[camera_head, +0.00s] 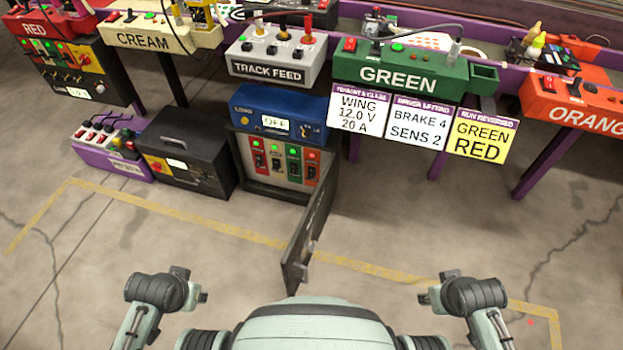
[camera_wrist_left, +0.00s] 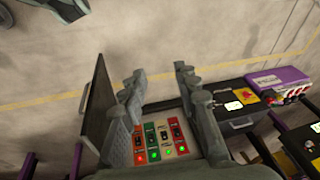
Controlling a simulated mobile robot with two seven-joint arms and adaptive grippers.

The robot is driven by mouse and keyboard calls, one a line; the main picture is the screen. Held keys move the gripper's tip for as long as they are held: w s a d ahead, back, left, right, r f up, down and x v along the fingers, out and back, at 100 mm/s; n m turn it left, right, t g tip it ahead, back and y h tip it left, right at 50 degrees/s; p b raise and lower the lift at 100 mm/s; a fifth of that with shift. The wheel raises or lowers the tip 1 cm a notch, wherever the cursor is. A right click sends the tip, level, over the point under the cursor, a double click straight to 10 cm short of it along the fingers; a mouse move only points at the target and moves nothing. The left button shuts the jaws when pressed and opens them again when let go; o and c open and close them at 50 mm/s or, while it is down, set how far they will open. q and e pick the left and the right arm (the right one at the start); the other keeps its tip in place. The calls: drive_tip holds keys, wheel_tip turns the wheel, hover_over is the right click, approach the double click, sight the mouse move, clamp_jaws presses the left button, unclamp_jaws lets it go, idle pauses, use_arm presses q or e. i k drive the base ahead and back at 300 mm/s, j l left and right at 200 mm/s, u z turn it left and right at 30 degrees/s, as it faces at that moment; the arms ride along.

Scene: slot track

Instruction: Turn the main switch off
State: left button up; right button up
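An open grey panel (camera_head: 265,181) with several small levers in coloured strips and lit lamps stands low under the track feed box; the left wrist view shows its strips (camera_wrist_left: 153,142) too. Its dark door (camera_head: 309,240) is swung out towards me. A black box with a red-and-yellow rotary switch (camera_head: 93,57) stands at upper left. Which control is the main switch I cannot tell for sure. My left gripper (camera_head: 194,287) is open and empty, well short of the panel; its spread fingers show in the left wrist view (camera_wrist_left: 160,80). My right gripper (camera_head: 432,288) looks open and empty.
A blue box (camera_head: 250,104) labelled OFF sits on the panel. A dark case (camera_head: 190,140) and a purple switch strip (camera_head: 97,153) stand to its left. GREEN (camera_head: 440,72) and ORANGE (camera_head: 545,95) boxes are at right. The yellow-lined floor before me is clear except the door.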

sight(84, 60)
drive_tip(key=u, duration=1.35)
drive_tip(key=z, duration=0.5)
drive_tip(key=i+j+z, duration=0.15)
drive_tip(key=j+z, duration=0.15)
drive_tip(key=i+j+z, duration=0.1)
drive_tip(key=j+z, duration=0.25)
drive_tip(key=i+j+z, duration=0.1)
drive_tip(key=j+z, duration=0.3)
drive_tip(key=j, duration=0.45)
drive_tip(key=i+j+z, duration=0.15)
drive_tip(key=j, duration=0.45)
